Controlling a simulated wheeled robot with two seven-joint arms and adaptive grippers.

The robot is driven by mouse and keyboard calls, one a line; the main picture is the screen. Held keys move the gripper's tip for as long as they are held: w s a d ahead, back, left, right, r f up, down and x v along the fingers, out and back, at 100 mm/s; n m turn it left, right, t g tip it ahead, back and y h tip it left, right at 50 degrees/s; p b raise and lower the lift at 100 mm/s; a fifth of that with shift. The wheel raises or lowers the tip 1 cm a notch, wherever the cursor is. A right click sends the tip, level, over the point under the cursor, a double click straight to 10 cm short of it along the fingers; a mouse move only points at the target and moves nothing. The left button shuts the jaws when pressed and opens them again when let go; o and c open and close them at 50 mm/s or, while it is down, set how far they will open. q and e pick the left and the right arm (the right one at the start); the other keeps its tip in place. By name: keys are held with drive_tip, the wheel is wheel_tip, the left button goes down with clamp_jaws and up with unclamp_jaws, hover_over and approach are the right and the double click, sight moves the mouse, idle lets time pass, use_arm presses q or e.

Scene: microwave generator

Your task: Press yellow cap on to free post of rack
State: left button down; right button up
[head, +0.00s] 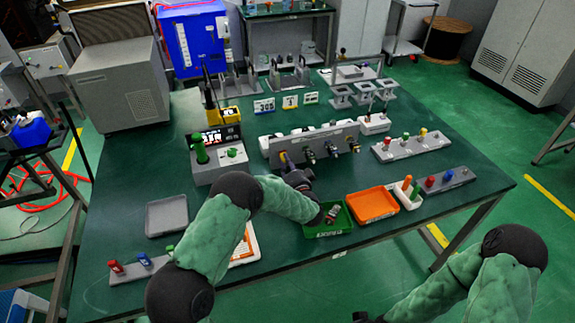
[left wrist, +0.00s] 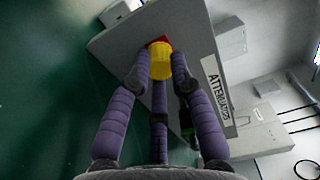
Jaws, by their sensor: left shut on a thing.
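My left gripper (head: 290,163) is at the left end of the grey attenuator stand (head: 326,140). In the left wrist view its fingers (left wrist: 157,68) are shut on a yellow cap (left wrist: 160,63), against or very near the stand face (left wrist: 203,62). A red part (left wrist: 160,40) shows just behind the cap; whether they touch is unclear. The yellow cap also shows small in the head view (head: 283,157). A grey rack (head: 418,147) at the right carries red, green and yellow caps. Another rack (head: 461,179) carries red and blue caps. My right arm is at the lower right; only a dark bit shows at its end.
A green tray (head: 345,229) with small parts and an orange tray (head: 372,205) lie right of my left arm. A grey tray (head: 167,216) and a low rack (head: 127,276) with coloured caps lie left. A box with a green-topped post (head: 214,165) stands behind my arm.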

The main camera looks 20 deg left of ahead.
use_arm(q)
drive_tip(key=shift+w+a, duration=0.1)
drive_tip(key=shift+w, duration=0.05)
drive_tip(key=c, duration=1)
unclamp_jaws()
drive_tip(key=shift+c, duration=0.2)
drive_tip(key=v, duration=1.2)
